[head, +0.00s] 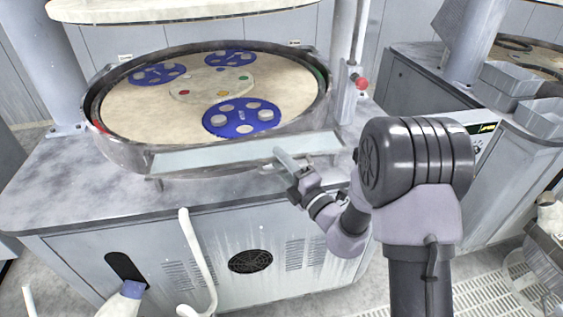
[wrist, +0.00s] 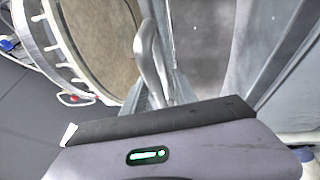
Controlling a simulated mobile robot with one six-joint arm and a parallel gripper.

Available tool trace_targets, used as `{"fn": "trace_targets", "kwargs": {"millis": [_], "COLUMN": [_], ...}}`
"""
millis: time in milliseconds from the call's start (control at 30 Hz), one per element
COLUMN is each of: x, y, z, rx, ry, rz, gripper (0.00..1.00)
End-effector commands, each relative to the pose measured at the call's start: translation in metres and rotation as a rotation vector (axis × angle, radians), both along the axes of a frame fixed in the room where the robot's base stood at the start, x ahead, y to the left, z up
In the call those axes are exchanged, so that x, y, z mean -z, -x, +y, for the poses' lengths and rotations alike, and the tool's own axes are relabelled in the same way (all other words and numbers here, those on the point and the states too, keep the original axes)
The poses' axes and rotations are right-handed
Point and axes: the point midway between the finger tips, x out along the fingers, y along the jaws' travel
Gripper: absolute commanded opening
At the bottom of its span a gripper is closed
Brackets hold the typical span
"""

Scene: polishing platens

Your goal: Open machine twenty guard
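The machine (head: 90,180) has a round tan platen (head: 150,112) inside a raised metal rim. A pale, see-through guard panel (head: 215,157) runs along the platen's front edge. A light bar-like handle (head: 287,158) stands near the panel's right end; the wrist view shows a grey, looped metal handle (wrist: 150,62) rising behind the dark edge of my gripper. My gripper (head: 289,178) is at this handle, in front of the guard's right part. The fingertips are hidden, so I cannot tell whether they touch or grasp it. No machine number is readable.
Blue carrier discs (head: 240,117) lie on the platen. A red knob (head: 361,83) is on the post at right. Another machine with grey bins (head: 512,77) stands at right.

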Motion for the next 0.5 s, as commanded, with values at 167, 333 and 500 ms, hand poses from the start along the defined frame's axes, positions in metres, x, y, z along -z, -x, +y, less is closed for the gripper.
{"fn": "trace_targets", "kwargs": {"millis": [167,333,500], "x": [-0.0001,-0.0004,-0.0013], "y": [0.0002,0.0002,0.0], "z": [-0.0001,-0.0004,-0.0004], "rx": [0.0,0.0,0.0], "ry": [0.0,0.0,-0.001], "rz": [0.0,-0.001,-0.003], "gripper": [0.3,0.0,0.0]}}
